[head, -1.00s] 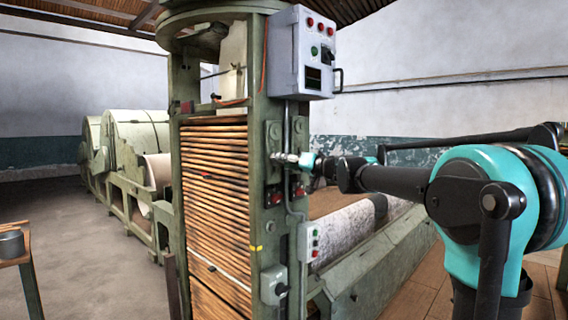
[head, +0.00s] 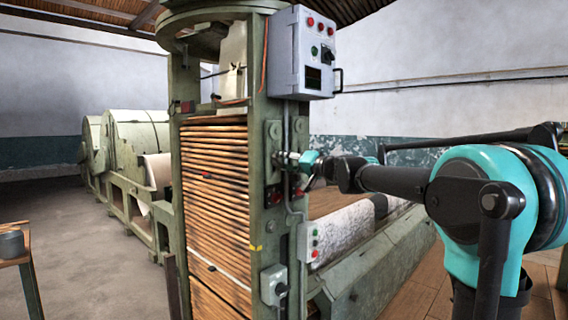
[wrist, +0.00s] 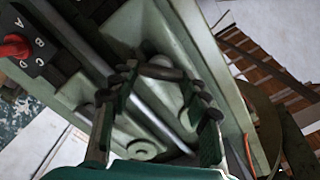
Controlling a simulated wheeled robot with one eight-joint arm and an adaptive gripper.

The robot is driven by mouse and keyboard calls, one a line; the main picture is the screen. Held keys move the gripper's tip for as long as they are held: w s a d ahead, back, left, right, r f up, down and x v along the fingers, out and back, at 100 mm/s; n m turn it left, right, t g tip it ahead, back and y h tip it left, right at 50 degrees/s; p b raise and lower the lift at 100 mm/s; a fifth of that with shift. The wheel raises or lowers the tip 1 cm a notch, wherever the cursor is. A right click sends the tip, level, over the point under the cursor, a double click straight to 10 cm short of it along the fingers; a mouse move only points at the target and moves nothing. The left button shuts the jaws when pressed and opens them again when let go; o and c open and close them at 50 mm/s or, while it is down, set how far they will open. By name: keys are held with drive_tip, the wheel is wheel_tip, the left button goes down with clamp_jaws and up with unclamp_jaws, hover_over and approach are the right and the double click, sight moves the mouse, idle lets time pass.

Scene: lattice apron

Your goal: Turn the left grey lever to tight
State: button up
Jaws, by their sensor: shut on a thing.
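The left grey lever (wrist: 162,72) shows in the wrist view as a short dark grey bar lying between my fingertips. My gripper (wrist: 160,84) is shut on it, with one finger at each end of the bar. In the head view my gripper (head: 284,159) reaches the green post from the right, at the left mounting plate (head: 273,138). There the gripper hides the lever. I cannot read a tight marking in either view.
A grey control box (head: 302,55) is above the gripper on the post. A red selector knob (wrist: 15,46) on a lettered plate shows in the wrist view. A conduit runs down the post beside the gripper. A smaller switch box (head: 309,242) is below.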

drive_tip(key=m, duration=0.4)
drive_tip(key=shift+m, duration=0.3)
drive_tip(key=shift+f+m, duration=0.1)
drive_tip(key=shift+m, duration=1.7)
drive_tip(key=o, duration=1.2)
drive_tip(key=shift+c, duration=0.2)
drive_tip(key=shift+d, duration=0.15)
drive_tip(key=v, duration=1.1)
drive_tip(key=shift+s+d, duration=0.3)
drive_tip(key=shift+f, duration=0.15)
